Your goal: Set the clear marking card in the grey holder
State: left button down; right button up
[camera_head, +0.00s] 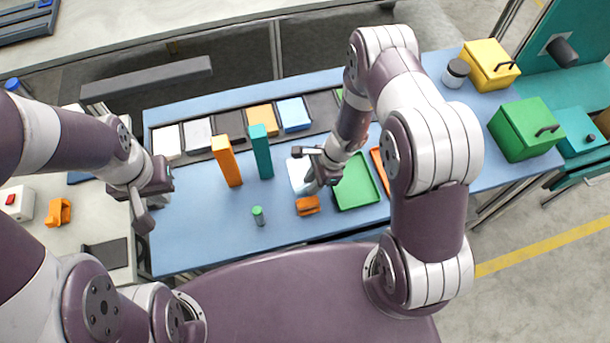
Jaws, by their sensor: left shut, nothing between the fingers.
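A pale, flat, card-like piece (296,174) shows beside my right gripper, partly hidden by it. It may be the clear marking card, but I cannot tell for sure. My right gripper (312,186) is low over the middle of the blue table. Its fingers are small and partly hidden, so I cannot tell whether they grip the pale piece. My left gripper (144,218) is shut and empty, near the table's left edge. A long dark grey tray (214,147) with several coloured squares runs along the back. I cannot make out for certain which thing is the grey holder.
Upright orange (227,163) and teal (262,153) blocks stand before the tray. A small green cylinder (258,215), an orange piece (308,206) and a green tray (356,190) are near my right gripper. Yellow (484,70) and green (520,133) boxes stand right. The table's front left is clear.

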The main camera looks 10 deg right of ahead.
jog(key=shift+x, duration=0.75)
jog(key=shift+w, duration=0.1)
grip_shut()
jog(key=shift+d, duration=0.1)
